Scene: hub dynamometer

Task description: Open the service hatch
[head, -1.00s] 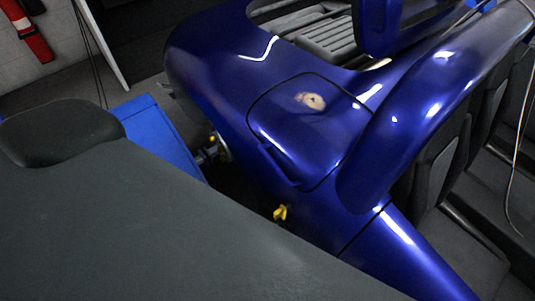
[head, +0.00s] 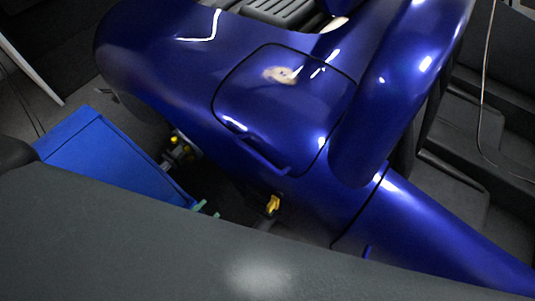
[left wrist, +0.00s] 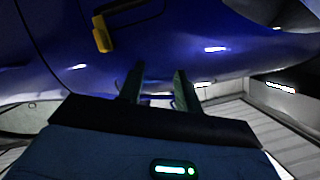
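The service hatch (head: 285,110) is a rounded panel in the glossy blue body, outlined by a dark seam. It looks shut. A blue bar-like handle (head: 263,157) runs along its lower left edge. A yellow lever-like part (head: 272,205) shows below the hatch; a yellow part, perhaps the same one, shows beside a dark outline in the left wrist view (left wrist: 102,35). My left gripper (left wrist: 160,85) is open and empty, its two dark fingers apart and pointing at the blue body. In the head view, only small greenish tips (head: 208,209) show past my arm. My right gripper is not in view.
A blue box-like cabinet (head: 115,150) stands left of the body. A metal fitting with yellow parts (head: 180,148) sits between them. A large curved blue part (head: 400,85) rises right of the hatch. My grey arm fills the lower foreground.

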